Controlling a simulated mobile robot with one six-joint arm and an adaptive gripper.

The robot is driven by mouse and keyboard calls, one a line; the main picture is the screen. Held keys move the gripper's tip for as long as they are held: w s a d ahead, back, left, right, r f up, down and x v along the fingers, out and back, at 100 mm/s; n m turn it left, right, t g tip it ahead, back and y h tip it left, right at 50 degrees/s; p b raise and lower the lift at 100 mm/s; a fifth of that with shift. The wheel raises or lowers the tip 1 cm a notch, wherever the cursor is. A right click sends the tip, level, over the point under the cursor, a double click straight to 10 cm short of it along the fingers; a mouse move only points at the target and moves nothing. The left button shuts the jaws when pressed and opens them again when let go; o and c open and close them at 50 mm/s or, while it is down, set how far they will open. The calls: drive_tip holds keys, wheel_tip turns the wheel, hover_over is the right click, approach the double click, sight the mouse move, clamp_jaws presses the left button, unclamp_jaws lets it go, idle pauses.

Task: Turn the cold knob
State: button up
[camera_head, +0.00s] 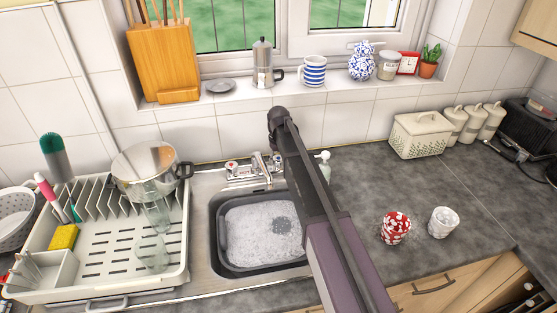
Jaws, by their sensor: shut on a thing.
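The chrome tap (258,166) stands behind the sink basin (222,262). Its left knob (232,167) has a red mark and is uncovered. The cold knob is on the tap's right side, mostly hidden by my arm and gripper. My gripper (277,158) points down at that right side, beside the spout. It is small and dark here, partly covered by my arm, and is shut on the cold knob. How far the knob is turned cannot be told.
The basin holds soapy water. A dish rack (120,262) with a steel pot (145,168) and glasses stands left. A soap dispenser (323,166) stands right of my arm. A red-and-white cup (395,229) and a white cup (443,222) stand on the right counter, mostly clear.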

drive_tip(key=shift+n, duration=0.3)
drive_tip(key=shift+s+n, duration=0.1)
drive_tip(key=shift+n, duration=2.3)
drive_tip(key=o, duration=1.1)
drive_tip(key=shift+m, duration=0.4)
